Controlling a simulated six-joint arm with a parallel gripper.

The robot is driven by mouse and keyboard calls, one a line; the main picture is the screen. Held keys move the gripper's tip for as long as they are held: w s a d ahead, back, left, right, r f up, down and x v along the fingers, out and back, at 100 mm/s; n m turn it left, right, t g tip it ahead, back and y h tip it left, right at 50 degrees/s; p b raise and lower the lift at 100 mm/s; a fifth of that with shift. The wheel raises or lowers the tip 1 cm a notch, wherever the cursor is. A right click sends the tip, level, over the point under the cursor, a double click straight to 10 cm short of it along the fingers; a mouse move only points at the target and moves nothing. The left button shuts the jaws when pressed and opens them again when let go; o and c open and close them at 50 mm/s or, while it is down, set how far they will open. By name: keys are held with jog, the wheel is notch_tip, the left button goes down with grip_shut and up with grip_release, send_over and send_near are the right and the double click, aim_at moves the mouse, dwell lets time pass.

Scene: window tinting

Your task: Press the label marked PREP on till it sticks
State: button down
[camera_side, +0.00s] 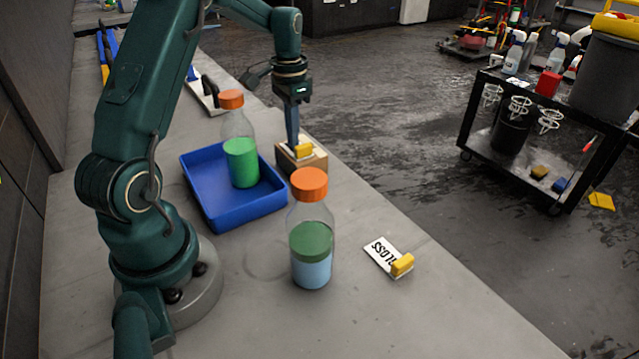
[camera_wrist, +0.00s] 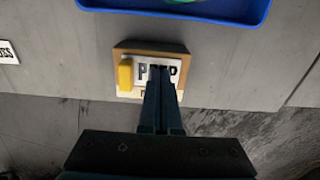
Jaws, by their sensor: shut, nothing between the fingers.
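The white PREP label (camera_wrist: 143,70) lies on top of a small wooden block (camera_wrist: 122,50), with a yellow tab (camera_wrist: 125,73) at its left end in the wrist view. My gripper (camera_side: 292,145) is shut and empty, pointing down at the label. In the wrist view its fingertips (camera_wrist: 160,70) cover the middle letters and part of a lower line of print. I cannot tell whether the tips touch the label.
A blue tray (camera_side: 215,212) holds an orange-capped bottle (camera_side: 241,160) of green liquid. A second orange-capped bottle (camera_side: 311,245), green over blue, stands nearer. A GLOSS label (camera_side: 380,254) with a yellow tab lies flat near the bench edge. Another label (camera_wrist: 8,52) shows at the wrist view's left.

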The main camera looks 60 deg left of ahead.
dwell(0.4)
jog(key=shift+r, duration=3.55)
jog(key=s+d+r+m+t, duration=0.1)
jog(key=s+d+r+t, duration=0.1)
jog(key=d+r, duration=0.4)
jog(key=s+d+r+m+t, duration=0.1)
jog(key=s+d+r+m, duration=0.2)
jog(key=d, duration=0.5)
jog(key=s+d+f+n+t, duration=0.2)
jog(key=s+d+f+n, duration=0.2)
jog(key=s, duration=0.5)
jog(key=shift+s+d+f+t, duration=0.2)
jog(key=shift+d+f+t, duration=0.1)
jog(key=shift+d+f, duration=0.75)
